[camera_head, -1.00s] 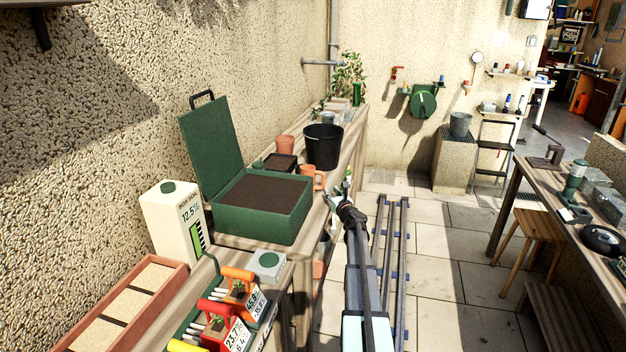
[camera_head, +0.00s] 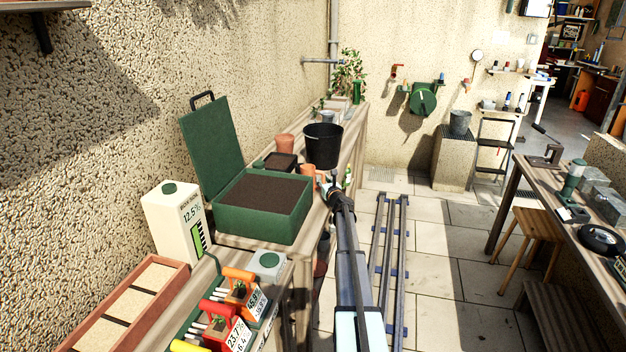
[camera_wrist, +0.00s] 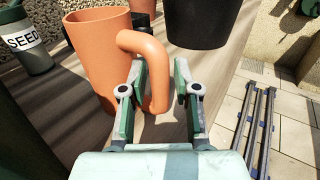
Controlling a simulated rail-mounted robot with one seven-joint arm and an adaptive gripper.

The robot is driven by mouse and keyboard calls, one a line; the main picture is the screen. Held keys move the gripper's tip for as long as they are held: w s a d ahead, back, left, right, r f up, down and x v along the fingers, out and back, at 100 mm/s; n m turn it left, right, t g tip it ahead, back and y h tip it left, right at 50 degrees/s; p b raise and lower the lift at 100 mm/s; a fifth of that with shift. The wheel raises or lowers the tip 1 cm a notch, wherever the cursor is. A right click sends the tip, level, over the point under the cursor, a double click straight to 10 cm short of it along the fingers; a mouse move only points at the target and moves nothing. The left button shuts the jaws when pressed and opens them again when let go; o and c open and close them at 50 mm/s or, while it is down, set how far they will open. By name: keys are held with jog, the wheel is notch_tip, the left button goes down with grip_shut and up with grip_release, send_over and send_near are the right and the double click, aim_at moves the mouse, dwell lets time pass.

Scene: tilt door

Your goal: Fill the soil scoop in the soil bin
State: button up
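The soil bin (camera_head: 258,224) is a green box on the left bench, its lid (camera_head: 212,140) standing open and dark soil inside. An orange terracotta cup with a side handle, which may be the scoop, stands upright on the bench right of the bin (camera_head: 308,171). In the wrist view the cup (camera_wrist: 95,55) is large, and its handle (camera_wrist: 157,85) lies between the fingers of my gripper (camera_wrist: 160,68). The fingers are apart, with a gap visible on the right of the handle. In the head view my gripper (camera_head: 325,184) is beside the cup, at the bench edge.
A black bucket (camera_head: 322,146) stands just behind the cup. A dark tray (camera_head: 281,162) and a terracotta pot (camera_head: 284,144) are behind the bin. A white carton (camera_head: 172,222) and handled meters (camera_head: 238,290) stand nearer. Floor rails (camera_head: 390,240) run right of the bench.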

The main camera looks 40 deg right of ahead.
aim_at(309, 170)
grip_shut()
jog(key=shift+r+p, duration=1.55)
jog(key=shift+r, duration=1)
